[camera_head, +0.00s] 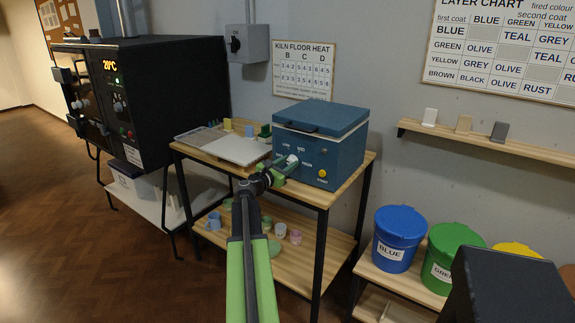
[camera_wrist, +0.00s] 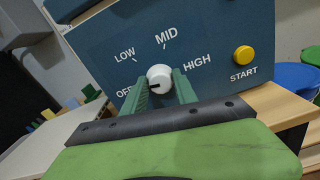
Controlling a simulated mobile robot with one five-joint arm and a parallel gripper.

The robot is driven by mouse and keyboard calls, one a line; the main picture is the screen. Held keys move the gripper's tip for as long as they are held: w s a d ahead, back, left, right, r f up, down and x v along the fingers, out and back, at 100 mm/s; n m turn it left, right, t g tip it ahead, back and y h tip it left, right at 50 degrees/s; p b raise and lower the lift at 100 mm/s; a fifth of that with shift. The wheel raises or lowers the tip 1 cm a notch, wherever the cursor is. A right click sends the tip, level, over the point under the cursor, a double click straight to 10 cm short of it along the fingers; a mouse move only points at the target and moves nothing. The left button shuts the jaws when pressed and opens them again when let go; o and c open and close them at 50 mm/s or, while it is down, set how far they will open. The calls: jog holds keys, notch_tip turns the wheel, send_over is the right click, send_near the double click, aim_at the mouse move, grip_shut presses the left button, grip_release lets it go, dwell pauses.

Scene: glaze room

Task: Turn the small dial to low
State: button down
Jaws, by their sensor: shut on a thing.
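The small white dial (camera_wrist: 159,75) is on the sloping dark face of the blue box (camera_head: 330,157), with OFF, LOW, MID and HIGH printed around it. Its dark pointer mark points left in the wrist view, nearer OFF than LOW. My gripper (camera_wrist: 160,85) is shut on the dial, one green finger on each side of it. In the head view my gripper (camera_head: 284,169) reaches the box's front, and the dial (camera_head: 292,160) shows as a white spot at its fingertips.
A yellow START button (camera_wrist: 244,55) sits right of the dial. The box stands on a wooden table (camera_head: 350,190), beside a pale tray (camera_head: 238,150). A black kiln (camera_head: 160,95) stands left. Blue (camera_head: 398,240) and green (camera_head: 452,262) buckets stand right.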

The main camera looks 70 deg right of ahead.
jog(key=m, duration=0.5)
jog(key=shift+d+r, duration=0.2)
jog(key=shift+d, duration=0.05)
jog(key=shift+s+m, duration=0.1)
jog(key=shift+m, duration=2.2)
jog(key=c, duration=1.1)
grip_release()
jog(key=shift+o, duration=0.5)
jog(key=shift+s+a, duration=0.1)
jog(key=shift+s+f, duration=0.1)
jog(key=shift+f, duration=0.05)
jog(key=shift+a, duration=0.1)
